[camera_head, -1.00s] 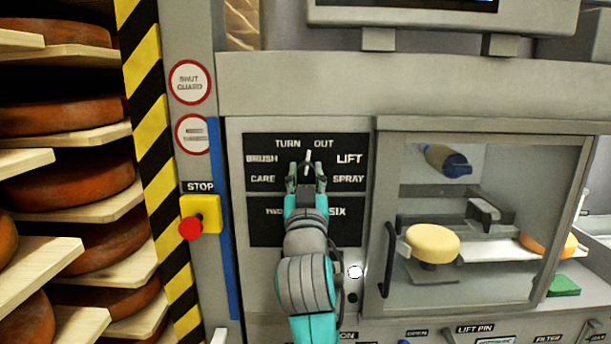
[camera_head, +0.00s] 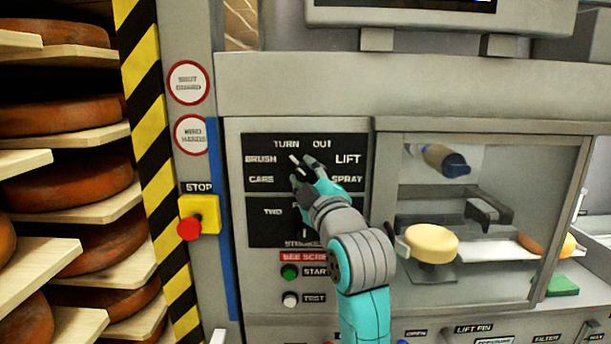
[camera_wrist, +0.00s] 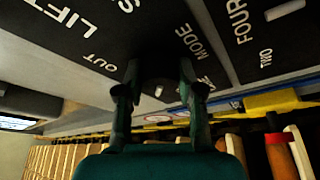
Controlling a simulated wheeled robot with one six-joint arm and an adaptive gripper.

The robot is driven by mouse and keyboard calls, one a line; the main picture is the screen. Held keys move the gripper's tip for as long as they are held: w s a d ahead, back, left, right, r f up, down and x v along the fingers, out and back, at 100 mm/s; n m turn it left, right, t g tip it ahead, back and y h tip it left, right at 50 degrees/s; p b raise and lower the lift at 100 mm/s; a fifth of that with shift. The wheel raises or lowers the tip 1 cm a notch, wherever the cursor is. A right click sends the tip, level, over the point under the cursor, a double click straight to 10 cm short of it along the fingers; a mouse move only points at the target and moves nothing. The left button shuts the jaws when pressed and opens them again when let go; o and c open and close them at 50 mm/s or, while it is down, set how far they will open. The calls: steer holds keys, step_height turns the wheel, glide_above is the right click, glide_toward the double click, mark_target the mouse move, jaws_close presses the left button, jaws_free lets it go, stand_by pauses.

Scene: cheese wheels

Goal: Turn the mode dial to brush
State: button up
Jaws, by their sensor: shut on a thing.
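The mode dial (camera_head: 294,160) sits on a black panel (camera_head: 346,143) with the words BRUSH, TURN, OUT, LIFT, SPRAY and CARE around it. Its white mark leans up and left, between BRUSH (camera_head: 261,159) and TURN (camera_head: 286,144). My gripper (camera_head: 303,172) is shut on the dial, tilted with the arm coming from the lower right. In the wrist view, both fingers of my gripper (camera_wrist: 158,95) stand on either side of the dark dial, with a small pale mark between them. The fingers hide much of the dial.
A second dial panel (camera_head: 262,228) lies below, partly covered by my arm. A green START button (camera_head: 289,271) and a red stop button (camera_head: 190,228) are nearby. A glass-fronted chamber (camera_head: 480,285) with a yellow cheese wheel (camera_head: 432,243) stands right. Cheese shelves (camera_head: 80,210) fill the left.

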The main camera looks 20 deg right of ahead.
steer(key=shift+n+g+y, duration=0.25)
steer(key=shift+n+g, duration=0.15)
steer(key=shift+n, duration=0.85)
steer(key=shift+n+g+y, duration=0.25)
steer(key=shift+n+g, duration=0.15)
steer(key=shift+n, duration=0.85)
steer(key=o, duration=1.2)
steer(key=shift+c, duration=0.2)
steer(key=shift+s, duration=0.15)
steer(key=s, duration=1.1)
steer(key=shift+s+d+f, duration=0.35)
steer(key=shift+d+f, duration=0.1)
